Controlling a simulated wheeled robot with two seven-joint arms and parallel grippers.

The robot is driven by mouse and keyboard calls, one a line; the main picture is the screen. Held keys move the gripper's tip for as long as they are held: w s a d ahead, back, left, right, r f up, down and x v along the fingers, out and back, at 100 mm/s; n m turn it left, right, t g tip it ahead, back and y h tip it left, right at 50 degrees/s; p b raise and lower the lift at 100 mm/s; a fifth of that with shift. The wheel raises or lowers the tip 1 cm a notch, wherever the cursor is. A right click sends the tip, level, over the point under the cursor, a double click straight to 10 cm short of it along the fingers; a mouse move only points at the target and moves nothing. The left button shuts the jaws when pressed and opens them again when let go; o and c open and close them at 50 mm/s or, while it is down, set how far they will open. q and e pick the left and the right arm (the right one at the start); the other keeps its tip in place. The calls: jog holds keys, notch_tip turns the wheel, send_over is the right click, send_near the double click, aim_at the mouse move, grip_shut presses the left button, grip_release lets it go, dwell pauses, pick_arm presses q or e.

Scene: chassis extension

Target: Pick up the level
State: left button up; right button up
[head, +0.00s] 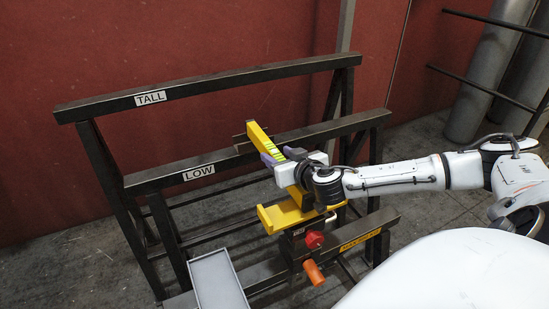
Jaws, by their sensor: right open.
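The yellow level (260,137) has a green vial and lies tilted across the beam labelled LOW. Its upper end reaches past the beam, and its lower part runs behind my right gripper. My right gripper (281,157) is at the level, with its fingers open on either side of the level's middle. I cannot tell whether a finger touches it. My left gripper is not in view.
The black LOW beam (225,163) stands before a taller black beam (210,82) labelled TALL. Below my gripper are a yellow bracket (280,218), a red knob (314,240) and an orange handle (314,273). A grey tray (216,280) is at the front.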

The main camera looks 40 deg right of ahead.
grip_shut()
jog(key=shift+r, duration=0.1)
